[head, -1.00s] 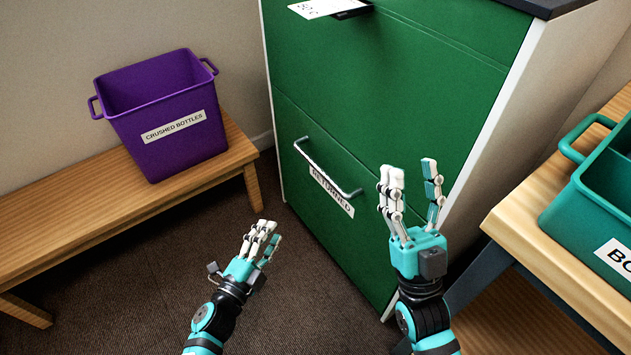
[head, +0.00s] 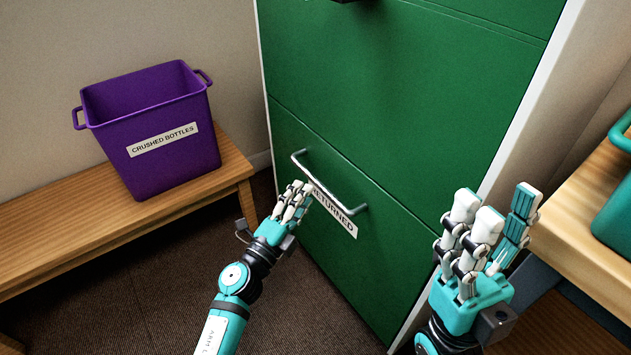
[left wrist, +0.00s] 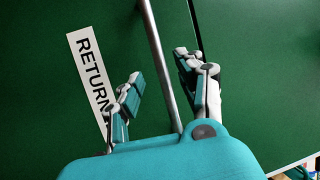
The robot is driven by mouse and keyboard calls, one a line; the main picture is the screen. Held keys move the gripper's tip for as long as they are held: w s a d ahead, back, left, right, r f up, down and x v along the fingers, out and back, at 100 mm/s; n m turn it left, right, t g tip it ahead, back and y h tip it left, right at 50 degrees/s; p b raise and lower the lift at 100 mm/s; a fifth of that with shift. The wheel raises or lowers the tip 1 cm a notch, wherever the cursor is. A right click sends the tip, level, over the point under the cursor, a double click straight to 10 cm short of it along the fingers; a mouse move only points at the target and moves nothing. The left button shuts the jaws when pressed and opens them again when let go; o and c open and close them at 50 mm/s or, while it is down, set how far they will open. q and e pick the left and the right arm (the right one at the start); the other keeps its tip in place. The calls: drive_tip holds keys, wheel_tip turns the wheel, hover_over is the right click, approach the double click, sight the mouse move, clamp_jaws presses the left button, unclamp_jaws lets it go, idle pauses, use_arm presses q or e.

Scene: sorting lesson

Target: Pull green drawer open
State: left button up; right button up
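The green drawer (head: 285,140) with the "RETURNED" label (head: 335,212) is the lower front of the green cabinet, and it looks closed. Its silver bar handle (head: 328,183) runs above the label. My left gripper (head: 300,190) is at the handle's left part in the head view. In the left wrist view the handle bar (left wrist: 160,65) runs between the spread fingers of my left gripper (left wrist: 160,80), which are open; contact cannot be told. My right gripper (head: 500,220) is open and empty, at the right in front of the cabinet's right edge.
A purple bin (head: 155,140) labelled "CRUSHED BOTTLES" stands on a wooden bench (head: 60,235) at the left. A wooden table (head: 570,205) with a teal container (head: 615,205) is at the right, close to my right gripper. Carpet (head: 150,300) before the drawer is clear.

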sight(316, 180)
use_arm(q)
drive_tip(key=b+x, duration=0.1)
drive_tip(key=x, duration=0.5)
drive_tip(key=shift+c, duration=0.5)
drive_tip(key=shift+f, duration=0.1)
clamp_jaws()
